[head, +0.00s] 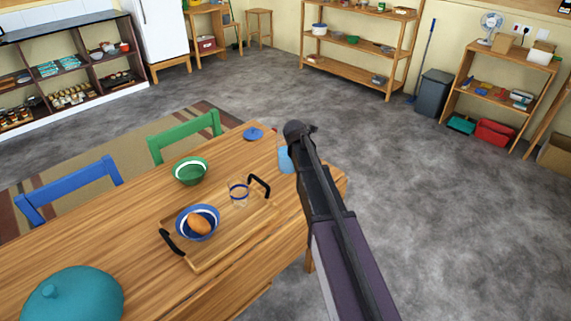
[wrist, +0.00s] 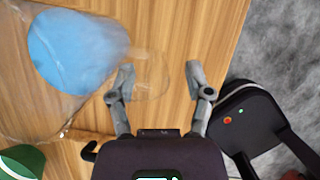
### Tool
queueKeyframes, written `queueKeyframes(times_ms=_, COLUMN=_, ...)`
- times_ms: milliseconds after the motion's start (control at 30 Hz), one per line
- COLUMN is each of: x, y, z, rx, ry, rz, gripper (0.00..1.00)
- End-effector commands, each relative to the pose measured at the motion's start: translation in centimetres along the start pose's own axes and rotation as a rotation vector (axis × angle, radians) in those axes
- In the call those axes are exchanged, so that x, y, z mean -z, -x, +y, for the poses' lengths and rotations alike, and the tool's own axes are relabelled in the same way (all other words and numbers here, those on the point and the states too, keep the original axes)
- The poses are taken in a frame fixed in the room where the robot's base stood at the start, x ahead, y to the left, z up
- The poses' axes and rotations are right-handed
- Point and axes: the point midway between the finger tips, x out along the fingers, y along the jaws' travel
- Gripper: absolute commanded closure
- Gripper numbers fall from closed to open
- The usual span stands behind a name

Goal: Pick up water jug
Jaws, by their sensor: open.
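The water jug is clear with light blue inside. In the head view the jug (head: 286,159) stands near the table's far right corner, partly hidden behind my arm. In the wrist view the clear jug (wrist: 75,50) fills the upper left, with a faint clear loop, which looks like its handle, reaching between my fingers. My gripper (wrist: 159,75) is open, its two fingers apart over the table edge side. I cannot tell whether either finger touches the jug. In the head view my arm hides the fingers.
A wooden tray (head: 215,245) with black handles holds a clear glass (head: 238,193) and a blue bowl (head: 198,222) with a brown item. A green bowl (head: 190,171), a blue lid-like piece (head: 253,133) and a teal domed pot (head: 73,298) share the table.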

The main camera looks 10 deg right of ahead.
Motion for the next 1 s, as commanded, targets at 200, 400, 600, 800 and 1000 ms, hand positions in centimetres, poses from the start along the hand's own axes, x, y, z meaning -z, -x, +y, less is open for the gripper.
queueKeyframes(times_ms=200, x=0.02, y=-1.28, z=0.00, rx=0.000, ry=0.000, rz=0.000, gripper=0.35)
queueKeyframes(times_ms=400, x=-0.04, y=-1.28, z=-0.03, rx=0.000, ry=0.000, rz=0.000, gripper=0.35)
queueKeyframes(times_ms=600, x=-0.06, y=-1.27, z=-0.05, rx=0.000, ry=-0.001, rz=0.000, gripper=0.35)
queueKeyframes(times_ms=800, x=-0.07, y=-1.28, z=-0.07, rx=0.000, ry=-0.001, rz=0.000, gripper=0.35)
queueKeyframes(times_ms=1000, x=-0.08, y=-1.29, z=-0.09, rx=0.000, ry=-0.001, rz=0.000, gripper=0.85)
